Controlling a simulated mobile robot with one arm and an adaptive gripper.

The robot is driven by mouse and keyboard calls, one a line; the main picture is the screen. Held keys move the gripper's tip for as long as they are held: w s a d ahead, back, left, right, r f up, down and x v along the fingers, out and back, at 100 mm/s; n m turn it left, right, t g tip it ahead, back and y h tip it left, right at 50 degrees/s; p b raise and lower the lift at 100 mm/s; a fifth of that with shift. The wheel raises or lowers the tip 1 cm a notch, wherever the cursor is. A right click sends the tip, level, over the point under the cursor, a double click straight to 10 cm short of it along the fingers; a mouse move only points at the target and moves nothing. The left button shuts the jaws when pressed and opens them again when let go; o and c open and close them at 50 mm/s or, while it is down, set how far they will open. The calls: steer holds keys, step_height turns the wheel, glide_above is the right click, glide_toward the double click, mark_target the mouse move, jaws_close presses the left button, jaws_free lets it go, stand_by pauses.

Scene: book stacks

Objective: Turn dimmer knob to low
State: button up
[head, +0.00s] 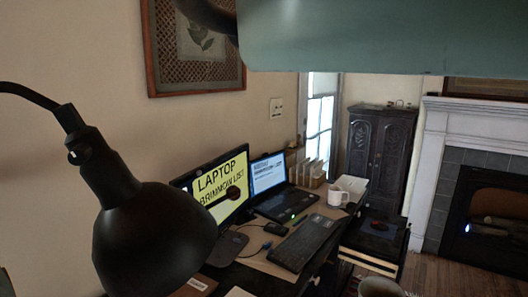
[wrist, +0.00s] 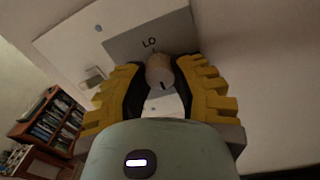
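The dimmer knob (wrist: 160,72) is a pale round knob with a small dark mark on its lower right edge. It sits on a grey plate (wrist: 122,46) on the wall, with the letters "LO" just above it in the wrist view. My gripper (wrist: 158,66) has yellow fingers with dark inner pads, one on each side of the knob. The fingertips are very close to the knob; whether both touch it cannot be told. The gripper does not show in the head view.
A small pale box (wrist: 92,77) is on the wall left of the gripper, and a bookshelf (wrist: 55,122) stands at far left.

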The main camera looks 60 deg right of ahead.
jaws_close()
steer(key=shift+n, duration=0.3)
steer(key=shift+n+h+p, duration=0.5)
steer(key=shift+n+p, duration=0.5)
steer(key=shift+n, duration=7.5)
steer(key=shift+n+h+p, duration=0.5)
steer(key=shift+n+p, duration=0.5)
steer(key=shift+n, duration=7.5)
steer(key=shift+a, duration=0.1)
